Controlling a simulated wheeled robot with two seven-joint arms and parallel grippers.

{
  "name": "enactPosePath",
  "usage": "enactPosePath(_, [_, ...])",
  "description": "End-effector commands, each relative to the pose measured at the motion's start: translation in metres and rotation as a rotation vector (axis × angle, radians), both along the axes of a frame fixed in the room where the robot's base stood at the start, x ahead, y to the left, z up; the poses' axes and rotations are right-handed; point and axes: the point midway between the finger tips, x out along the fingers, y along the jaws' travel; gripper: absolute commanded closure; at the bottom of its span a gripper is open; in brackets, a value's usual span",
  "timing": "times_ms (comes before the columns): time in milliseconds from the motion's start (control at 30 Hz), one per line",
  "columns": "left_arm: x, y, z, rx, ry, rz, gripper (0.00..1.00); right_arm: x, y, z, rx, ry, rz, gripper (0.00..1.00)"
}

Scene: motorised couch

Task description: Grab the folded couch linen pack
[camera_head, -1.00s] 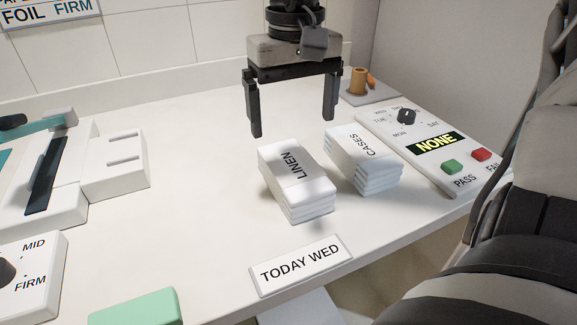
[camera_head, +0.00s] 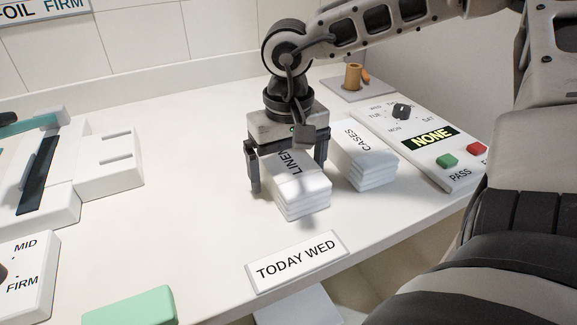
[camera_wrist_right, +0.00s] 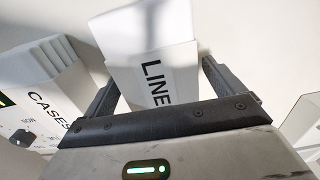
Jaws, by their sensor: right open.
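The linen pack (camera_head: 301,192) is a white folded stack with a band reading LINEN, lying on the white counter. My right gripper (camera_head: 287,178) is open and lowered over it, one finger at the pack's left side and the other at its right, by the cases stack. In the right wrist view the linen pack (camera_wrist_right: 150,50) lies between the two fingers of the right gripper (camera_wrist_right: 158,85). I cannot tell whether the fingers touch it. The gripper body hides part of the pack's far end. My left gripper is not in view.
A white CASES stack (camera_head: 366,165) stands close on the right of the linen. A panel (camera_head: 420,150) with a dial, a NONE display and PASS and FAIL buttons is beyond it. A TODAY WED sign (camera_head: 296,262) lies in front.

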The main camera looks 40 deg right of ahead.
Motion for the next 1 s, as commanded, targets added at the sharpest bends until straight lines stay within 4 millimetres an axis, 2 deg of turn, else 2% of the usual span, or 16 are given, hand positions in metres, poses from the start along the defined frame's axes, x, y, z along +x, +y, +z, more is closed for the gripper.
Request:
enactPosePath(67, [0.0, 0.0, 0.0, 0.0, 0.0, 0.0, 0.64, 0.0, 0.0, 0.0, 0.0, 0.0, 0.0, 0.06])
enactPosePath(100, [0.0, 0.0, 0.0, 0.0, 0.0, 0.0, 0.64, 0.0, 0.0, 0.0, 0.0, 0.0, 0.0, 0.12])
enactPosePath(267, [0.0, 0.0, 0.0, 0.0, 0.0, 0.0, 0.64, 0.0, 0.0, 0.0, 0.0, 0.0, 0.0, 0.56])
enactPosePath(300, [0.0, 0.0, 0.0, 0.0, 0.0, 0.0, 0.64, 0.0, 0.0, 0.0, 0.0, 0.0, 0.0, 0.59])
enactPosePath(567, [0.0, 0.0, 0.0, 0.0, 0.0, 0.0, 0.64, 0.0, 0.0, 0.002, 0.0, -0.001, 0.0, 0.59])
enactPosePath(733, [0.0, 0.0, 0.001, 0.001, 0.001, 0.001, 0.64, 0.001, 0.0, 0.011, -0.001, -0.004, -0.001, 0.59])
enactPosePath(867, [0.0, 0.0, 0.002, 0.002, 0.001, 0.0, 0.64, 0.001, 0.0, 0.029, -0.001, -0.006, -0.002, 0.59])
enactPosePath(1000, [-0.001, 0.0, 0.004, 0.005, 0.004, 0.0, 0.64, 0.002, 0.0, 0.059, -0.001, -0.008, -0.001, 0.59])
